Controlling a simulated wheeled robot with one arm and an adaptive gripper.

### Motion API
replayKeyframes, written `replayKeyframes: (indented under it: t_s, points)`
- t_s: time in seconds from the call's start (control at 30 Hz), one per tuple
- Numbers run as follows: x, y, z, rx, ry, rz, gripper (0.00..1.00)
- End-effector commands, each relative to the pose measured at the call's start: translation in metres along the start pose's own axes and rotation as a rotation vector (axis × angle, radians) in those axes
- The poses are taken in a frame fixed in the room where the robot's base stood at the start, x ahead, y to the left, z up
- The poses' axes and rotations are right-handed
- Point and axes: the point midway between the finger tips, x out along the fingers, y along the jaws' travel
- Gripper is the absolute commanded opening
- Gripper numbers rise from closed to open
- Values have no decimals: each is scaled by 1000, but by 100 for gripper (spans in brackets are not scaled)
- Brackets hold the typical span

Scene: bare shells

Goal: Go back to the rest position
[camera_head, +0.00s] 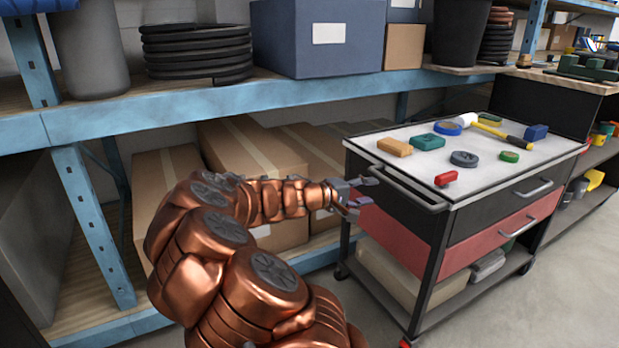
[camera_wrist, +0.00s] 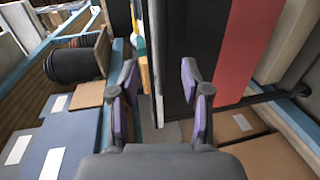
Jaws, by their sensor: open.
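My copper-coloured arm reaches from the bottom of the head view toward the tool cart. My gripper (camera_head: 366,192) is open and empty beside the cart's left end, just below the level of its top. In the wrist view my gripper (camera_wrist: 160,92) shows two purple-padded fingers spread apart with nothing held between them. The cart's dark side and red drawer front (camera_wrist: 250,45) lie close to the right finger there.
The cart's white top (camera_head: 480,185) carries several small blocks, discs and a yellow-handled hammer (camera_head: 495,131). A blue-framed shelf (camera_head: 180,106) with cardboard boxes stands behind and left of my arm. Open grey floor (camera_head: 570,260) lies right of the cart.

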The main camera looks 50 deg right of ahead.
Motion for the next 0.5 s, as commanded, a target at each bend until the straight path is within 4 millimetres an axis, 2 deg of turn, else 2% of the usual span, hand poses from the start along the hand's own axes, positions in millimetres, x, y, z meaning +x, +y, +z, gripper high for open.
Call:
replayKeyframes:
  t_s: [0.27,0.37,0.5]
  points:
    - [-2,3,1,3,-1,-3,47]
    - [-12,19,7,22,-9,-18,47]
    - [-42,54,26,71,-33,-78,47]
